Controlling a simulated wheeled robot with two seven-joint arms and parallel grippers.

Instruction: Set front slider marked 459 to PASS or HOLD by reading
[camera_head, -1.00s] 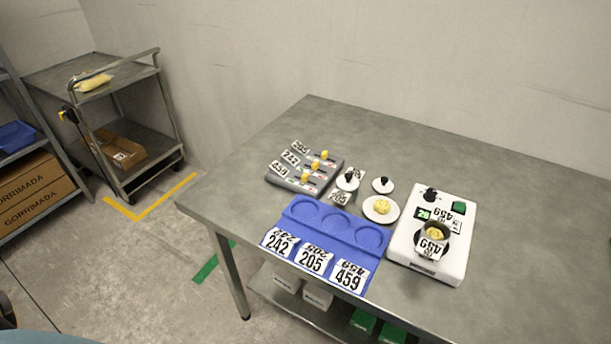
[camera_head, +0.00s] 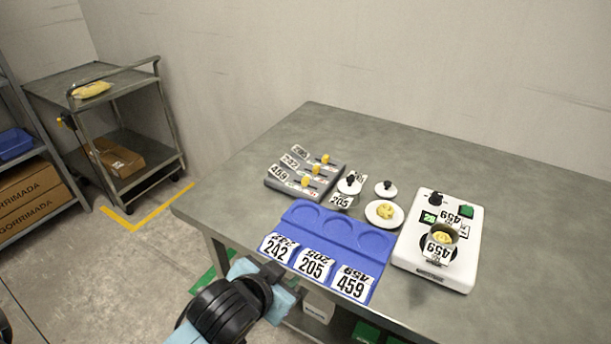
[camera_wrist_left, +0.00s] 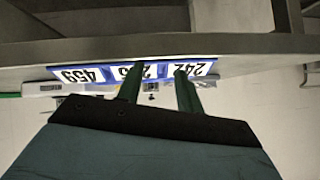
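The grey slider panel (camera_head: 273,186) stands at the table's back left with three yellow knobs. The front slider's knob (camera_head: 306,181) is in the row nearest the front edge, by the label 459 (camera_head: 279,173); its end markings are too small to read. The white scale (camera_head: 455,278) at right has a small green-lit display (camera_head: 429,217), whose digits I cannot read surely. A cup labelled 459 (camera_head: 439,250) with yellow contents sits on it. My left gripper (camera_head: 270,276) is below the table's front edge; in the left wrist view its fingers (camera_wrist_left: 157,84) are apart and empty. My right gripper is out of view.
A blue tray (camera_head: 334,234) with empty round recesses and labels 242, 205 and 459 lies between panel and scale. The table's front edge lies close to my left gripper.

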